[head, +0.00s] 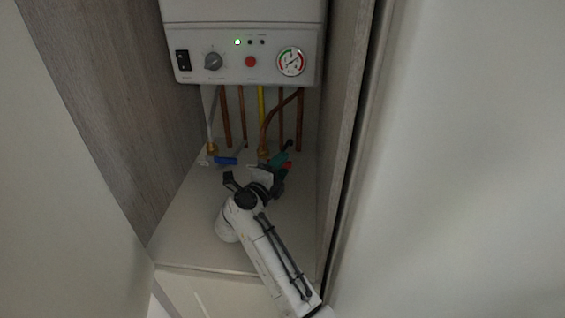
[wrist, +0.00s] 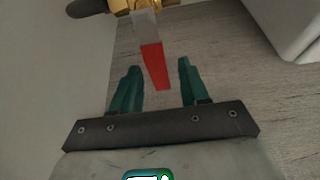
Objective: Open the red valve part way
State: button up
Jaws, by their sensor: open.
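The red valve handle (wrist: 153,65) is a flat lever with a grey metal neck, joined to a brass fitting (wrist: 158,5) at the top of the wrist view. My gripper (wrist: 159,64) has green fingers and is open. The lever's red end lies between the two fingers in the picture, nearer the left one, with a gap on each side. I cannot tell its exact depth between them. In the head view my gripper (head: 283,160) is at the right of the pipes, and only a small bit of red (head: 287,165) shows beside it; the rest is hidden.
A blue valve handle (head: 226,161) sits to the left on another pipe. The white boiler (head: 240,40) hangs above, with copper pipes (head: 226,118) and a yellow pipe (head: 261,110) below it. Wooden side walls (head: 343,130) make the cupboard narrow.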

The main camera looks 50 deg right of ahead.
jog(key=shift+w+d, duration=0.15)
jog(key=shift+d, duration=0.5)
jog(key=shift+c, duration=0.3)
grip_shut()
